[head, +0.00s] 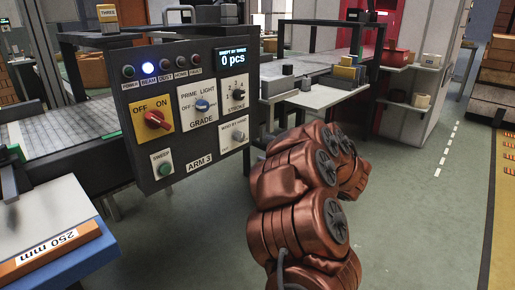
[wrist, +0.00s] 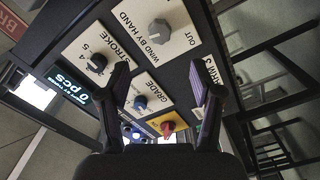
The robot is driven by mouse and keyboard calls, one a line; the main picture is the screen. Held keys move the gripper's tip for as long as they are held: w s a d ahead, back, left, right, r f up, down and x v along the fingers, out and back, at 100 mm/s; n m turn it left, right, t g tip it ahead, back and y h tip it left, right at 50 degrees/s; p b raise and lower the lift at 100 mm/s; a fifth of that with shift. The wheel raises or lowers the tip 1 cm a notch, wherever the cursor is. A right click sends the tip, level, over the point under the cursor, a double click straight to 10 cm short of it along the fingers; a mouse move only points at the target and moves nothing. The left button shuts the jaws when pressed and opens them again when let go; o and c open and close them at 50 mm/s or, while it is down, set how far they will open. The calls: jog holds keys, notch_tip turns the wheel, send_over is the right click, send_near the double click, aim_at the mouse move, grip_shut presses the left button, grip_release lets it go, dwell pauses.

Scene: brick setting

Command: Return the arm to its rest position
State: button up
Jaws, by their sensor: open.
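My copper-coloured arm (head: 305,185) rises bent in the lower middle of the head view, to the right of the dark control panel (head: 215,160). My gripper (wrist: 160,76) is open in the wrist view, its two dark fingers apart with nothing between them. Beyond the fingers is the panel face, seen turned, with the grey WIND BY HAND knob (wrist: 159,31), the STROKE knob (wrist: 96,62) and the red OFF/ON knob (wrist: 168,128). I cannot tell the distance from fingertips to panel. In the head view my gripper is hidden behind the arm.
The panel's display (head: 232,57) reads 0 pcs, and a blue-white lamp (head: 148,67) is lit. A conveyor (head: 75,140) runs behind the panel on the left. A pale table (head: 318,97) stands behind my arm. Green floor (head: 425,190) is clear to the right.

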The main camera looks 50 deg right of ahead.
jog(key=w+d+r+m+g+h+p, duration=0.1)
jog(key=w+r+m+g+h+p, duration=0.1)
jog(key=r+h+p, duration=0.3)
jog(key=w+r+m+g+h+p, duration=0.1)
jog(key=w+r+m+p, duration=0.15)
jog(key=r, duration=0.45)
jog(key=s+a+r+m+g+h+p, duration=0.25)
jog(key=a+r+m+g+p, duration=0.2)
jog(key=r+p, duration=0.3)
jog(key=s+a+r+m+g+y+p, duration=0.1)
jog(key=s+a+g+y+p, duration=0.2)
jog(key=s+a, duration=0.6)
jog(key=s+a+r+m+g+y+p, duration=0.1)
jog(key=s+a+g+y+p, duration=0.2)
jog(key=a, duration=1.4)
jog(key=s+a+r+g+y+p, duration=0.1)
jog(key=s+a+g+y+p, duration=0.2)
jog(key=s+a+g+p, duration=0.3)
jog(key=s+a+p, duration=0.5)
jog(key=s+a, duration=0.3)
jog(key=s, duration=0.2)
jog(key=shift+m, duration=0.4)
jog(key=shift+s, duration=0.1)
